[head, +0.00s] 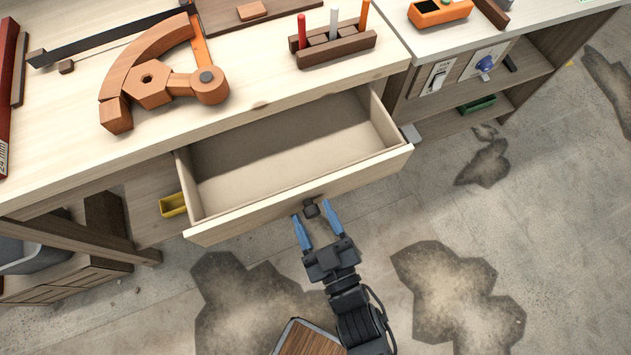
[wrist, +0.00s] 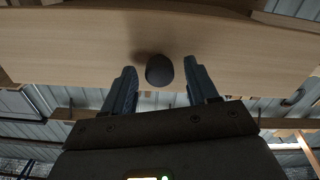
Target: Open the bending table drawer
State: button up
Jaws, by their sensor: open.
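The bending table drawer (head: 290,205) is pulled well out from under the light wooden table top (head: 70,130), and its inside looks empty. A small dark knob (head: 311,209) sits at the middle of the drawer front. My gripper (head: 318,220) is in front of it, open, with one blue finger on each side of the knob and gaps between. In the wrist view the dark knob (wrist: 159,70) stands out from the drawer front (wrist: 220,50), between the two open fingers (wrist: 157,92), touching neither.
On the table top lie a curved wooden bending form (head: 150,75) and a rack of tools (head: 333,45). Right of the drawer is a panel with a switch and a blue knob (head: 485,64), with open shelves. A yellow bin (head: 173,205) is at the lower left.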

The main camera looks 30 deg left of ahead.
jog(key=b+v, duration=0.1)
jog(key=v, duration=0.6)
jog(key=shift+s+d, duration=0.25)
jog(key=shift+s, duration=0.05)
